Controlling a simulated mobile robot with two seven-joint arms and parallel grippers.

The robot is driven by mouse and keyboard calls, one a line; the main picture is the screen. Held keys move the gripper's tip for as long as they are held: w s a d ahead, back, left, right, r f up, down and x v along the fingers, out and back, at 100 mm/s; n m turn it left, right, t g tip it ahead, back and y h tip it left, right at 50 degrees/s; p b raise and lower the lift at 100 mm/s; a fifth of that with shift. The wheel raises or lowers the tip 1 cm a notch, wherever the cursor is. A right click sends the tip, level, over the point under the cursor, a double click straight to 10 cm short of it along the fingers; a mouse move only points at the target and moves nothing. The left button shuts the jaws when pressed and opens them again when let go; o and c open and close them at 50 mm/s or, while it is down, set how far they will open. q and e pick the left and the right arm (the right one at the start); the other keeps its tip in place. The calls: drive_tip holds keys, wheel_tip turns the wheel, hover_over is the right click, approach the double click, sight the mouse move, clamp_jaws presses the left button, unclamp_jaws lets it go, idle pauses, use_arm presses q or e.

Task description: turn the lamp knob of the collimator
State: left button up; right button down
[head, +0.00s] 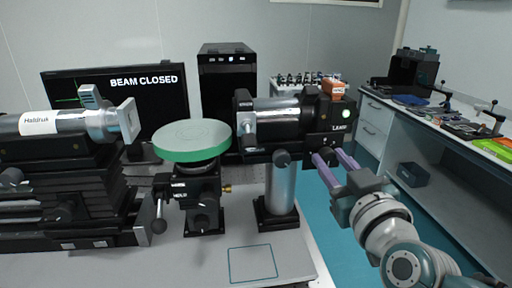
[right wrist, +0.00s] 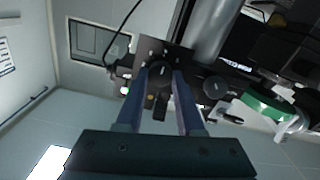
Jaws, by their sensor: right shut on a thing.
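The collimator (head: 275,118) is a black and silver tube lying level on a grey post (head: 283,185), with a black lamp housing marked "LAMP" at its right end. A green light glows on that housing. My right gripper (head: 330,159) reaches in from the lower right, its purple fingers at the underside of the housing. In the right wrist view the fingers stand on either side of a dark round lamp knob (right wrist: 160,74), and the gripper is shut on it. The fingers hide part of the knob, so its angle cannot be told. My left gripper is not in view.
A green-rimmed disc (head: 192,138) on a black mount stands left of the collimator. A "Haldruk" instrument (head: 55,122) is at far left. A monitor (head: 150,100) behind reads "BEAM CLOSED". An orange box (head: 333,89) sits on the housing. A cluttered bench (head: 440,160) is at right.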

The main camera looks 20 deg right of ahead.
drive_tip(key=shift+m, duration=0.3)
drive_tip(key=m, duration=0.5)
drive_tip(key=shift+d+m, duration=0.1)
drive_tip(key=shift+m, duration=1.4)
drive_tip(key=c, duration=0.5)
unclamp_jaws()
drive_tip(key=v, duration=1)
drive_tip(key=shift+b, duration=0.3)
